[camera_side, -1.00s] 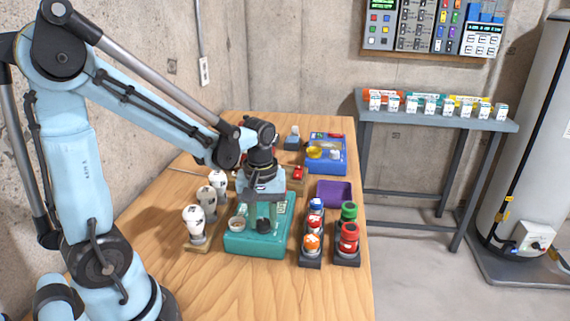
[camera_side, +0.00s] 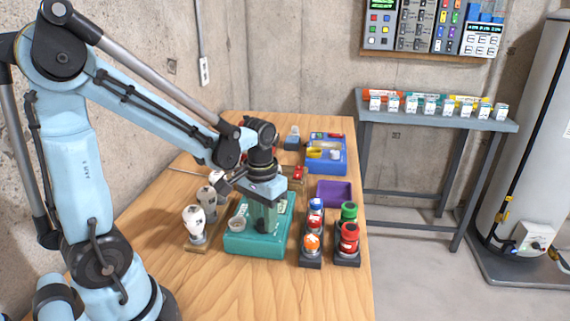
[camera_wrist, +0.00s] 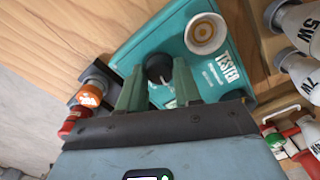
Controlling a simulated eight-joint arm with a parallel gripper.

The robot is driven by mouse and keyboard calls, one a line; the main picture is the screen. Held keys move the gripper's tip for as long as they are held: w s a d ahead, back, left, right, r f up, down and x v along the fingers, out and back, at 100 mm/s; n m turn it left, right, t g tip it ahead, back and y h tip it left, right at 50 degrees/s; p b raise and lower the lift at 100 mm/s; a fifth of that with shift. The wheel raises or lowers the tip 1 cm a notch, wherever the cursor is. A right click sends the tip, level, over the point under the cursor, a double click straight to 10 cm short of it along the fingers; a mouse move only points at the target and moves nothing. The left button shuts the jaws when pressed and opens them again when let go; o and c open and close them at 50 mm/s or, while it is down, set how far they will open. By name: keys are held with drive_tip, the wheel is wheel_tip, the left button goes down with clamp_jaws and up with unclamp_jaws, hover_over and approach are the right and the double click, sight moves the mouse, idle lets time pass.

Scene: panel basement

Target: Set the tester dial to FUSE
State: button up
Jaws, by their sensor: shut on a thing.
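The tester (camera_side: 250,246) is a teal box on the wooden bench, and in the wrist view its white "TESTER" lettering shows on the teal top (camera_wrist: 225,82). A round black dial (camera_wrist: 157,66) with a pale pointer mark sits on that top, next to a round pale socket (camera_wrist: 205,33). My gripper (camera_wrist: 158,82) points down at the tester with its two green fingers shut on the dial, one on each side. In the side view my gripper (camera_side: 265,222) is over the tester's front half and largely hides the dial. The dial's position words are too small or covered to read.
White bulbs (camera_side: 194,222) stand in a rack left of the tester. Racks of coloured fuses (camera_side: 312,243) stand close on its right. A purple tray (camera_side: 335,193) and a blue box (camera_side: 327,163) lie farther back. The bench front right is clear.

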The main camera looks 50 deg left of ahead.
sight(263, 221)
drive_tip(key=shift+m, duration=0.3)
drive_tip(key=o, duration=0.8)
drive_tip(key=shift+c, duration=0.2)
drive_tip(key=shift+r, duration=0.1)
wheel_tip(263, 221, up, 12)
idle(0.3)
drive_tip(key=s+d+f+m+t, duration=0.1)
drive_tip(key=d+f+m+t, duration=0.1)
drive_tip(key=d+f+t, duration=0.2)
drive_tip(key=shift+s+d+m+t, duration=0.15)
drive_tip(key=shift+d+m+t, duration=0.25)
drive_tip(key=shift+d+t, duration=0.95)
